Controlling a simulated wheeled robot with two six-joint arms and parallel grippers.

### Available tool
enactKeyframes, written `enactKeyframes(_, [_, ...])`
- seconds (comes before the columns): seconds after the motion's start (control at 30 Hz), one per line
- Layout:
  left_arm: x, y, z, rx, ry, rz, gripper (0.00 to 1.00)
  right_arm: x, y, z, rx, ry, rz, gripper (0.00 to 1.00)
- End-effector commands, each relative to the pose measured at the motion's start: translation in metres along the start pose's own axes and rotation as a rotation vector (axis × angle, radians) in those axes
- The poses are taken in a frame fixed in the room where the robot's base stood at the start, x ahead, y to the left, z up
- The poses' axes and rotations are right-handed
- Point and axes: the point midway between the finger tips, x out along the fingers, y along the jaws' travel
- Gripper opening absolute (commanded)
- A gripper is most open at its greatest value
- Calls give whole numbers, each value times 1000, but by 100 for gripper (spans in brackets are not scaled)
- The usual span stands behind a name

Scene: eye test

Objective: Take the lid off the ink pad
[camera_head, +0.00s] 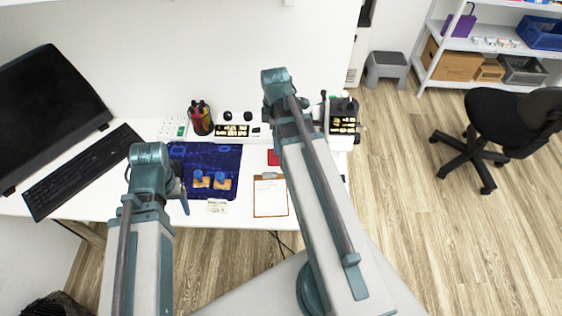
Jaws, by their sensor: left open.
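A small red flat item (273,157), perhaps the ink pad, lies on the white table just left of my right arm, which partly covers it. I cannot tell a lid from a base on it. My left gripper (182,193) is open near the left edge of the blue mat, apart from the red item and to its lower left. My left arm hides part of the gripper. My right arm reaches up across the middle of the view, and its gripper does not show.
Two stamps with blue knobs (222,181) stand on the dark blue mat (230,154). A clipboard (270,198), a pen cup (201,118), a keyboard (82,170) and a monitor (50,112) share the table (110,205). Dark equipment (343,118) stands at the right end.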

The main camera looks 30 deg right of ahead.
Motion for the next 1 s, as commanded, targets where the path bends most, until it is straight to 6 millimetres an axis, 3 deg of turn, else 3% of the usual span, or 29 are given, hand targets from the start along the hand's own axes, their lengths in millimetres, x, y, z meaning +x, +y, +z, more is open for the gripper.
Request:
enactKeyframes(0.03, [15,2,-1,0,0,0,72,15,0,0,0,0,0,100])
enactKeyframes(0.1, [22,2,-1,0,0,0,72,22,0,0,0,0,0,100])
enactKeyframes(0.47, [28,3,-2,0,0,0,72,29,0,0,0,0,0,100])
enactKeyframes(0.9, [76,7,-4,0,0,0,72,76,2,0,0,0,0,100])
enactKeyframes(1.0, [79,8,-5,1,0,0,72,79,2,0,0,0,0,100])
